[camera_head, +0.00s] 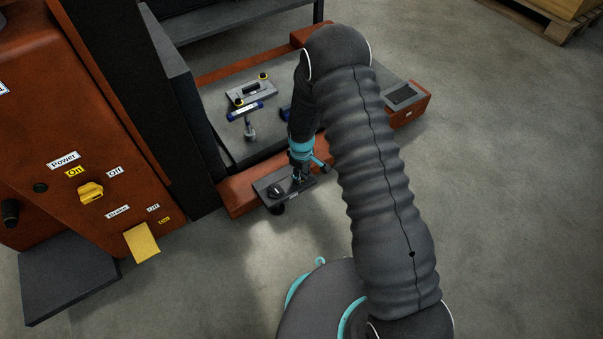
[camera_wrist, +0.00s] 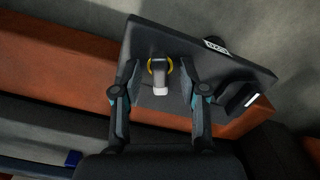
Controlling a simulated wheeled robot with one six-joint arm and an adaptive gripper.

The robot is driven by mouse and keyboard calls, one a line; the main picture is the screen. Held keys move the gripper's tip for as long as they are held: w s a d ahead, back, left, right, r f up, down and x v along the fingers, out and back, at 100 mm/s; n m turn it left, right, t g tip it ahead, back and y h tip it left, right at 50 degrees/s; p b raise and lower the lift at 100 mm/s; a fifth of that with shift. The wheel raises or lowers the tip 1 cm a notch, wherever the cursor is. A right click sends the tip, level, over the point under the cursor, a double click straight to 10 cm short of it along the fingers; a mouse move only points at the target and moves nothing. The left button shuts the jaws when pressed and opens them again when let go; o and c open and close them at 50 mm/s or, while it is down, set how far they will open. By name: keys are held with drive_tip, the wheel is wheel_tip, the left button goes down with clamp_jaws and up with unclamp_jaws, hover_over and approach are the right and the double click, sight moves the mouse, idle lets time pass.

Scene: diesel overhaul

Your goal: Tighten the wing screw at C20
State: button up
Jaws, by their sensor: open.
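The wing screw (camera_wrist: 160,76) stands on a dark plate (camera_wrist: 230,70) in the wrist view. It has a grey wing with a pale end and a yellow ring around its base. A small white label (camera_wrist: 216,46) is on the plate to its right, too small to read surely. My gripper (camera_wrist: 159,82) is open, with one finger on each side of the screw and a visible gap to it on both sides. In the head view, my gripper (camera_head: 300,180) points down at the dark plate (camera_head: 266,184) on the orange frame's front corner, and the screw cannot be told apart there.
A dark block (camera_wrist: 238,97) rises from the plate right of my gripper. The orange frame (camera_head: 240,201) runs under the plate.

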clamp_jaws()
drive_tip(key=m+b, duration=0.1)
drive_tip(key=m, duration=0.3)
drive_tip(key=shift+m, duration=0.5)
drive_tip(key=m+b, duration=0.1)
drive_tip(key=m, duration=0.3)
drive_tip(key=shift+m, duration=0.3)
